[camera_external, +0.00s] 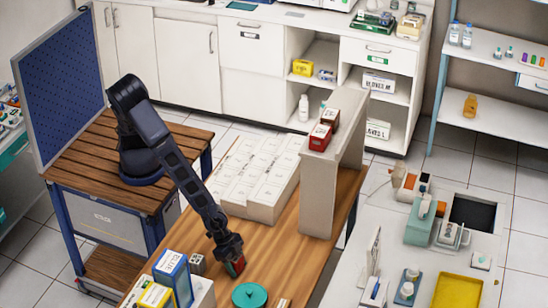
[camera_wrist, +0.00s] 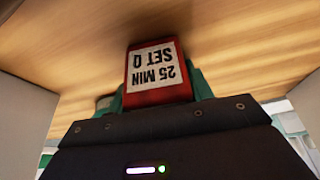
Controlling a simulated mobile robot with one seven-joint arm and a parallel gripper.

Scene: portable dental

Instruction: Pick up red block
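I cannot tell whether the block touches the table. Two other red blocks (camera_external: 320,138) (camera_external: 330,117) sit on top of a beige stand.
The beige stand (camera_external: 318,195) rises right of my arm. Pale boxes (camera_external: 262,182) lie behind the gripper. A teal round item (camera_external: 250,295), a small grey block (camera_external: 197,264) and blue and yellow boxes (camera_external: 173,276) (camera_external: 156,296) are close by. Some wood right of the gripper is bare.

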